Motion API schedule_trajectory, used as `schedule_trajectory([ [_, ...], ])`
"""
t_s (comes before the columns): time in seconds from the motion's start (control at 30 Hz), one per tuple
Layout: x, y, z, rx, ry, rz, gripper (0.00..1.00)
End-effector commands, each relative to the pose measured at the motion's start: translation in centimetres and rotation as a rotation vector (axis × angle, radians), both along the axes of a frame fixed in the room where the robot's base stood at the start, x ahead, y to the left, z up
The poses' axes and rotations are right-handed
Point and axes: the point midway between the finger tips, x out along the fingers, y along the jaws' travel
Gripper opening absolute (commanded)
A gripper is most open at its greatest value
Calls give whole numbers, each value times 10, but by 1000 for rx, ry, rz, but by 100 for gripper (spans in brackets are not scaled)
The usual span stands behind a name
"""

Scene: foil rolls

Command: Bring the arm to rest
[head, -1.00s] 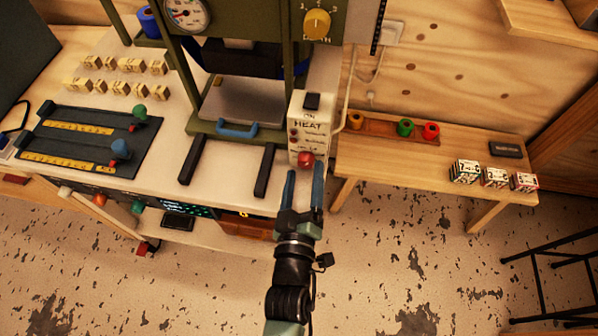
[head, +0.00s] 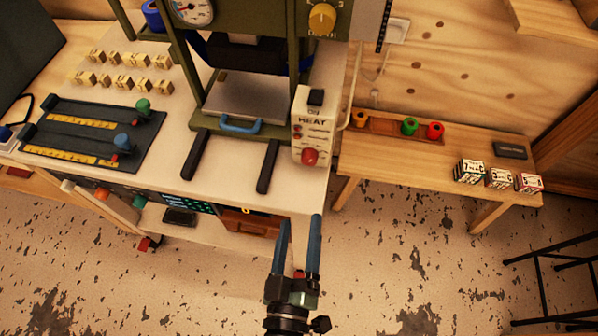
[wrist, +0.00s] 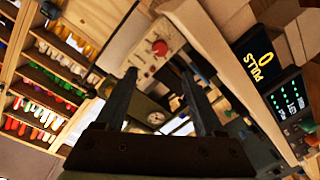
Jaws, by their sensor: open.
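My gripper (head: 299,235) is at the bottom of the head view, in front of the white bench's front edge. Its two blue fingers point up the picture, apart, with nothing between them. In the wrist view my gripper (wrist: 165,100) also shows two dark, parted fingers with no object held. The control box marked HEAT (head: 314,128), with a red knob (head: 310,157), stands beyond the fingertips, clear of them.
The green press (head: 240,95) stands on the white bench (head: 225,195). A wooden side table (head: 400,165) at right holds foil rolls (head: 408,126) and small boxes (head: 469,171). A black metal frame (head: 550,260) stands at far right. The floor around my gripper is open.

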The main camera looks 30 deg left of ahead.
Motion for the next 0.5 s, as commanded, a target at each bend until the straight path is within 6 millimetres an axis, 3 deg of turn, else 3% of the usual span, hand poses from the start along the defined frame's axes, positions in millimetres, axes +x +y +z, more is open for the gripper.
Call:
schedule_trajectory([
  [0.37, 1, 0, 1, 1, -1, 0, 70],
  [0.5, 26, -1, 31, 38, -39, -29, 70],
])
